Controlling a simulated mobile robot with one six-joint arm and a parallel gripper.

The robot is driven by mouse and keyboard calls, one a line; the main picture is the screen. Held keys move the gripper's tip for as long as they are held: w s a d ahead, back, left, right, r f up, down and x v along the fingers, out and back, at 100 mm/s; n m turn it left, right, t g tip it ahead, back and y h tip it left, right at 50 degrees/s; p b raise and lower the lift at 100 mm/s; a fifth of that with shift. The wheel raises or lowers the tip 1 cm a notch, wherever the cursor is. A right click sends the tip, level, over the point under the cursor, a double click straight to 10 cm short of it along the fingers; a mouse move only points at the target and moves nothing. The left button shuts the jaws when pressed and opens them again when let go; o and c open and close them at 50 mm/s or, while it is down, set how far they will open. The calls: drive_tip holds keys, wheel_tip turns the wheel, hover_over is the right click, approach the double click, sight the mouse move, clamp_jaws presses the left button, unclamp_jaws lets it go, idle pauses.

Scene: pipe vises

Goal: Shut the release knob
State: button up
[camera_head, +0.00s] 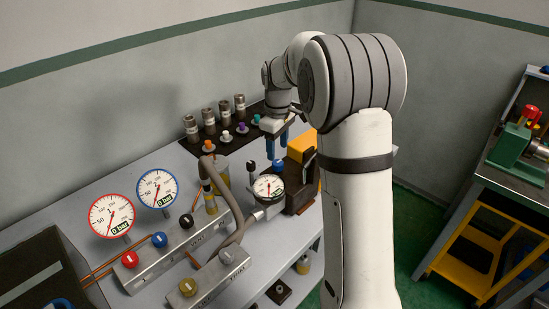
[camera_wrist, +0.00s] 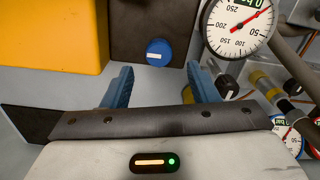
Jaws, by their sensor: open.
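A round blue knob (camera_wrist: 159,52) with a small white label sits on the dark block of the pump; it appears to be the release knob. In the head view this blue knob (camera_head: 278,166) is just below my gripper (camera_head: 277,145). In the wrist view my gripper (camera_wrist: 160,78) has its two blue fingers spread with nothing between them. The knob lies just past the fingertips, roughly centred between them. The fingers appear apart from it. Whether the knob is turned open or closed cannot be told.
A dial gauge (camera_wrist: 236,27) stands close to the right finger, also in the head view (camera_head: 268,188). A yellow tank (camera_wrist: 50,35) is at the left.

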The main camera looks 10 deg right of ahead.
sight(277, 162)
wheel_tip(277, 162, down, 5)
idle(0.3)
